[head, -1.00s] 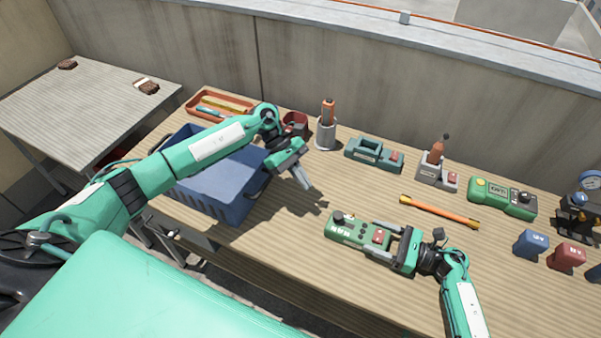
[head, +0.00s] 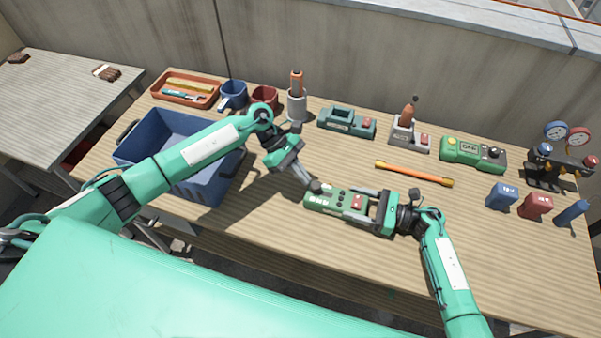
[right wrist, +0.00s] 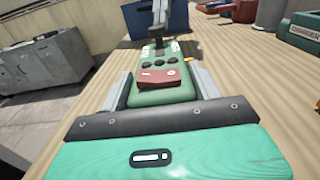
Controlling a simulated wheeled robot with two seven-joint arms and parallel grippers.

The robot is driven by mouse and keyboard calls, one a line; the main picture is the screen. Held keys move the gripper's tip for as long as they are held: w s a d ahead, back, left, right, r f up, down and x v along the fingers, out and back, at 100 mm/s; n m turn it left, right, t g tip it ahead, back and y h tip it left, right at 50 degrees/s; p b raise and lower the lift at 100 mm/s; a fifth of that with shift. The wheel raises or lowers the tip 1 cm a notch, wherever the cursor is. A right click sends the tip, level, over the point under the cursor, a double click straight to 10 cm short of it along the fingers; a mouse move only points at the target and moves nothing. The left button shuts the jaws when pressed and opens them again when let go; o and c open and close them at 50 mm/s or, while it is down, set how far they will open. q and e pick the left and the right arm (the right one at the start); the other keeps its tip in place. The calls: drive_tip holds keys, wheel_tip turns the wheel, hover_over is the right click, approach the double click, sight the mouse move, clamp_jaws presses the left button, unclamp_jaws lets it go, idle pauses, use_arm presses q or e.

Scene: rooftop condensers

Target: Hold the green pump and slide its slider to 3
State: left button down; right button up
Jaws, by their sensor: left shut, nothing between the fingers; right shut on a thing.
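The green pump (head: 331,198) lies on the wooden bench, with a red block (head: 357,202), dark buttons and a dark knob (head: 316,187) at its left end. My right gripper (head: 362,200) is shut on the pump's right end, one finger along each side; the right wrist view shows the pump (right wrist: 160,97) between the fingers. My left gripper (head: 308,181) is shut and empty, its tips at the knob end. It also shows beyond the pump in the right wrist view (right wrist: 158,38). I cannot tell whether it touches the knob. The slider and its marks are too small to read.
A blue crate (head: 130,157) stands left, below my left arm. A second green device (head: 472,153), a grey-green charger (head: 346,122) and a gauge stand (head: 545,180) line the back. An orange rod (head: 413,173) lies behind the pump. The bench front right is clear.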

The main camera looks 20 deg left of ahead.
sight(319, 183)
use_arm(q)
drive_tip(key=d, duration=0.4)
drive_tip(key=shift+a, duration=0.1)
drive_tip(key=a, duration=0.2)
drive_tip(key=w+a, duration=0.1)
drive_tip(key=a, duration=0.1)
drive_tip(key=shift+w, duration=0.1)
drive_tip(key=v, duration=1)
use_arm(e)
drive_tip(key=o, duration=1.7)
drive_tip(key=shift+o, duration=0.2)
drive_tip(key=shift+d, duration=0.1)
